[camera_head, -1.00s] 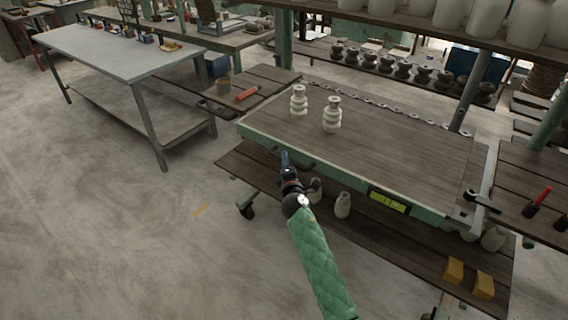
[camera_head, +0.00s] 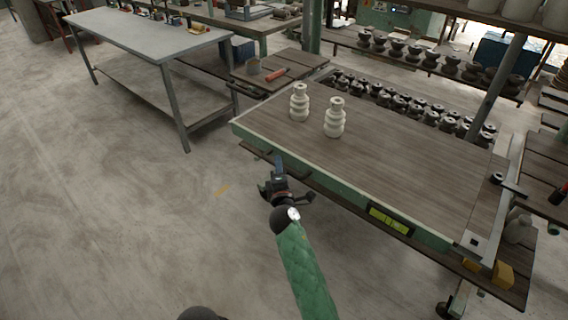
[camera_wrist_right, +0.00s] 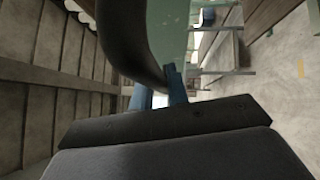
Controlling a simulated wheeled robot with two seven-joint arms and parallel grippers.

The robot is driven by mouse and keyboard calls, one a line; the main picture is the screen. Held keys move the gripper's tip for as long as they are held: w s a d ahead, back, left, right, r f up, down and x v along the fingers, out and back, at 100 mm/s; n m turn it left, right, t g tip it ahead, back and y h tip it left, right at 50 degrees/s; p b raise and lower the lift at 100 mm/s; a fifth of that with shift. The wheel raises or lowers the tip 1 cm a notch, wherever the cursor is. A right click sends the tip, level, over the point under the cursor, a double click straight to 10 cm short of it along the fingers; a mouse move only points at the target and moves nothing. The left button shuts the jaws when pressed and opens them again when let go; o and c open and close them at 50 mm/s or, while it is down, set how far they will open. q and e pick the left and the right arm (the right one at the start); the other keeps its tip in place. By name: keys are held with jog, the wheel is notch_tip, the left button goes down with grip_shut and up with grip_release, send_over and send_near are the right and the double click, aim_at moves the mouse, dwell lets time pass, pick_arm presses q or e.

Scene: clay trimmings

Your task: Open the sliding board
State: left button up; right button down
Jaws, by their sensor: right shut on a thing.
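The sliding board (camera_head: 400,150) is a wide wooden top with a green front edge, and two pale ringed vases stand on it, a left one (camera_head: 299,103) and a right one (camera_head: 335,118). A yellow-green level (camera_head: 390,221) is on its front edge. My right gripper (camera_head: 279,163) is at the front edge, left of the level, shut on the board's dark handle. The curved handle (camera_wrist_right: 135,45) shows large in the right wrist view, with the blue fingertips (camera_wrist_right: 175,85) at it. The exact grip is partly hidden. My left gripper is not in view.
Behind the board an open strip shows rows of small dark pots (camera_head: 400,101). A grey table (camera_head: 150,35) stands at the back left. Yellow blocks (camera_head: 502,275) lie below the board's right end. The floor (camera_head: 110,220) at front left is clear.

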dwell(0.3)
jog(key=c, duration=1.4)
grip_release()
jog(key=shift+o, duration=0.2)
